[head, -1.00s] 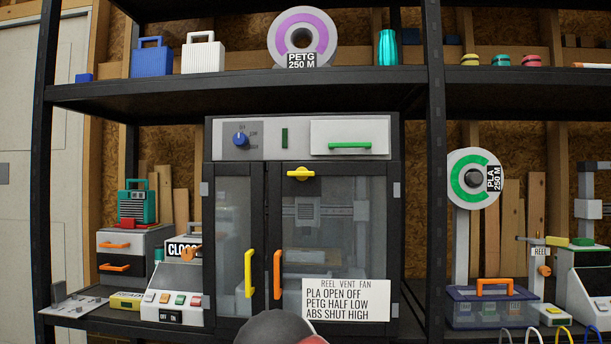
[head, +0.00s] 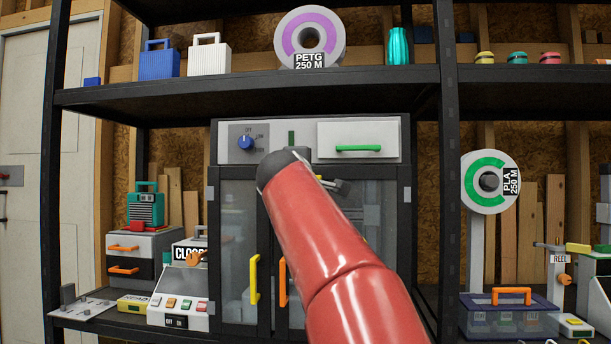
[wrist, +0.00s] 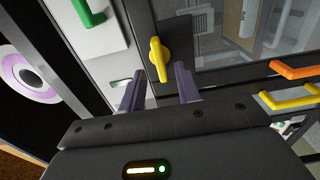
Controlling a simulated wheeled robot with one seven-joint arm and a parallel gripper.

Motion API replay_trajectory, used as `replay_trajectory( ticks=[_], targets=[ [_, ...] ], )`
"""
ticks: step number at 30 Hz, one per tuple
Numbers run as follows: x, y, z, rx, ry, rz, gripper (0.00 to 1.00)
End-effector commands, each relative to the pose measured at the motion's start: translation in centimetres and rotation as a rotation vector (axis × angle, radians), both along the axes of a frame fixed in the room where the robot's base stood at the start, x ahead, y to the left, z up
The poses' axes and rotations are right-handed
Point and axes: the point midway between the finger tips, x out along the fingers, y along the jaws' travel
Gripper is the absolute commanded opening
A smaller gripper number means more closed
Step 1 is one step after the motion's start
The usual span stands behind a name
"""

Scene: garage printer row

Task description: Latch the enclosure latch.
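The yellow enclosure latch (wrist: 159,58) sits at the top of the enclosure's dark door frame in the wrist view. Its long bar runs up and down in that picture, across the frame as the enclosure stands. My gripper (wrist: 159,78) is open, its two dark fingers apart on either side of the latch's lower end. I cannot tell whether either finger touches it. The enclosure (head: 212,200) has a yellow handle (head: 254,279) and an orange handle (head: 283,282); both doors look closed.
Above the doors are a blue dial (head: 246,143) and a drawer with a green handle (head: 358,148). A button box (head: 178,318) stands left of the enclosure.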

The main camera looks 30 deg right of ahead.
Motion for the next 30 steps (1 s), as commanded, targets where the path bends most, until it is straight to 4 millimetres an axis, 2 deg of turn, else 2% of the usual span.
replay_trajectory(
  ticks=[6, 17, 24, 30],
  targets=[
    [2.3, -1.6, 0.1, 0.001, 0.001, -0.001, 0.33],
    [2.7, -1.9, 0.0, 0.001, -0.001, 0.0, 0.33],
    [2.7, -1.9, 0.0, 0.002, 0.0, 0.0, 0.01],
    [2.7, -1.9, 0.0, 0.003, -0.001, 0.0, 0.0]
  ],
)
